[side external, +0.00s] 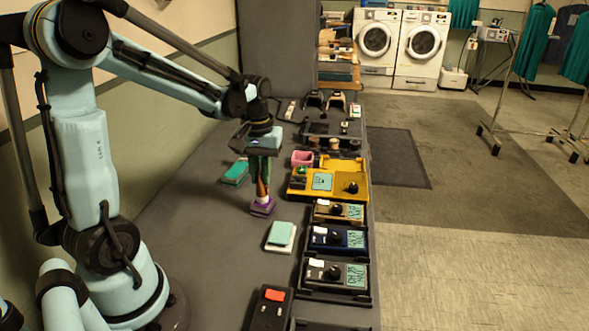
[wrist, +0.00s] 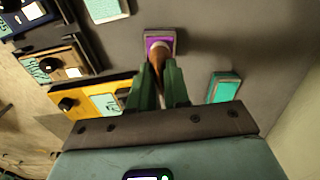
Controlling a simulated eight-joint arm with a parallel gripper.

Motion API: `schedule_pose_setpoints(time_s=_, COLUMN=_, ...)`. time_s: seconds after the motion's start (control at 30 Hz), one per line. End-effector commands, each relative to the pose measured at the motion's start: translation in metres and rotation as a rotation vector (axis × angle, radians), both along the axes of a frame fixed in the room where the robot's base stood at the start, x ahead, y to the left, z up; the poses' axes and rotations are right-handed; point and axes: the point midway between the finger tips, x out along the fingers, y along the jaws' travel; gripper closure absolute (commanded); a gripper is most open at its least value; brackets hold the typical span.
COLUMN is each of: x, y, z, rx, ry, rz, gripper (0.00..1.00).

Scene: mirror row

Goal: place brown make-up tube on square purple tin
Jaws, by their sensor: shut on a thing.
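My gripper (side external: 262,180) points down over the grey bench and is shut on the brown make-up tube (side external: 264,187), which is held upright with a pale lower end. The square purple tin (side external: 262,209) lies directly beneath the tube. The tube's lower end appears at the tin's top, but I cannot tell whether they touch. In the wrist view, the tube (wrist: 158,55) shows between the green fingers (wrist: 160,82), its far end overlapping the purple top of the tin (wrist: 168,40). The fingers hide part of the tube.
A teal-topped box (side external: 235,171) lies left of the gripper, and a teal-and-white box (side external: 281,235) lies nearer the camera. A yellow tray (side external: 325,193) and several dark device trays (side external: 335,271) line the bench's right side. Bare bench surrounds the tin.

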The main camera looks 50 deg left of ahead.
Motion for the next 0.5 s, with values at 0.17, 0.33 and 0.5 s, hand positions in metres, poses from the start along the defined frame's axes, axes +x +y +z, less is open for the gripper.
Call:
schedule_pose_setpoints(time_s=0.17, x=0.0000, y=-0.0001, z=-0.0001, rx=0.000, ry=0.000, rz=0.000, gripper=1.00)
schedule_pose_setpoints(time_s=0.33, x=0.0001, y=-0.0002, z=-0.0031, rx=0.000, ry=0.000, rz=0.000, gripper=1.00)
schedule_pose_setpoints(time_s=0.5, x=0.0001, y=-0.0002, z=-0.0030, rx=0.000, ry=0.000, rz=0.000, gripper=0.60)
